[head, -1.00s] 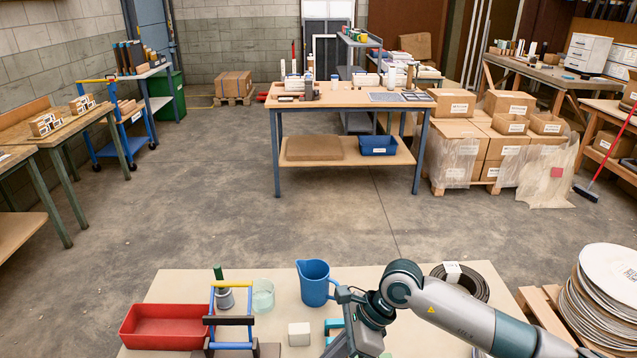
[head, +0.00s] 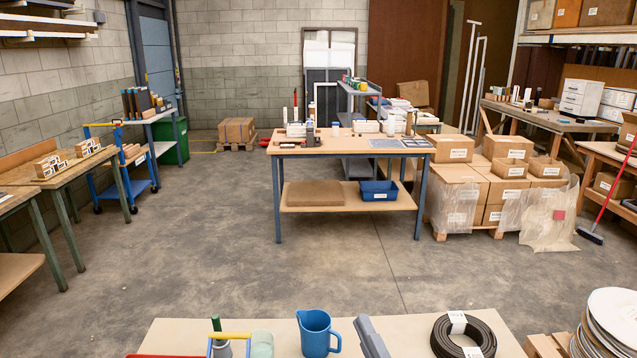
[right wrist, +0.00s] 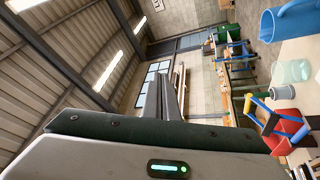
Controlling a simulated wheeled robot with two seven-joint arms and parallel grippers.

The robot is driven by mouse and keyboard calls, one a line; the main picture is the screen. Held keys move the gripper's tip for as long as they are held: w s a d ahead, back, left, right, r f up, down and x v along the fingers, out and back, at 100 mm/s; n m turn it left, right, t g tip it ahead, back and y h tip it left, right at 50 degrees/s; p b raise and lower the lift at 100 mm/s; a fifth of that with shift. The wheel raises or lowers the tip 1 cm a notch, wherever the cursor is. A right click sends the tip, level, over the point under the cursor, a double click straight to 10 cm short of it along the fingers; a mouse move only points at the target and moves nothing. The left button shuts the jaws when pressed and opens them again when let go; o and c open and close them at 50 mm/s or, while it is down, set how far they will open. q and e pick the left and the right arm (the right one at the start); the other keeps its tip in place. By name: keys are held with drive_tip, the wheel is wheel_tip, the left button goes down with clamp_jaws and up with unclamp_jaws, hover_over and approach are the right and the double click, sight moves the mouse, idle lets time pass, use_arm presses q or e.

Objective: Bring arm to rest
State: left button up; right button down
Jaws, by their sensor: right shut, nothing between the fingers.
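My right gripper (head: 370,338) shows in the head view as a narrow grey piece at the bottom edge, just right of the blue jug. The rest of my right arm is out of that view. In the right wrist view the gripper's two grey fingers (right wrist: 165,98) lie together, shut, with nothing held. They point towards the far wall and roof. My left gripper is in neither view.
On the near table (head: 410,330) stand a blue jug (head: 315,335), a coil of black hose (head: 462,337) and a glass beaker (head: 262,343). A blue frame with a yellow bar (right wrist: 268,112) and a red tray (right wrist: 291,130) are close by. Open floor lies beyond.

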drive_tip(key=s+d+f+m+g+h, duration=0.2)
drive_tip(key=d+f+m+g+h, duration=0.1)
drive_tip(key=d+f+m+h, duration=0.5)
drive_tip(key=s+d+f+m+g, duration=0.1)
drive_tip(key=s+d+f+g, duration=0.1)
drive_tip(key=s+f, duration=0.3)
drive_tip(key=s+d+f+m+g, duration=0.2)
drive_tip(key=s+f+g, duration=0.2)
drive_tip(key=s+f, duration=0.2)
drive_tip(key=s+d+f+m+g, duration=0.2)
drive_tip(key=s+f+g, duration=0.1)
drive_tip(key=s+f, duration=0.3)
drive_tip(key=shift+s+f+g, duration=0.2)
drive_tip(key=shift+f+g, duration=0.1)
drive_tip(key=shift+f, duration=0.9)
drive_tip(key=s+f+m+g, duration=0.2)
drive_tip(key=s+f+g, duration=0.2)
drive_tip(key=s, duration=0.7)
wheel_tip(320, 180, down, 31)
drive_tip(key=s+g+b, duration=0.1)
drive_tip(key=s+b, duration=0.1)
drive_tip(key=s+d+f+g+b, duration=0.1)
drive_tip(key=s+d+f, duration=0.2)
drive_tip(key=s+f, duration=1.4)
drive_tip(key=shift+f+n+g+y+b, duration=0.3)
drive_tip(key=shift+f, duration=0.25)
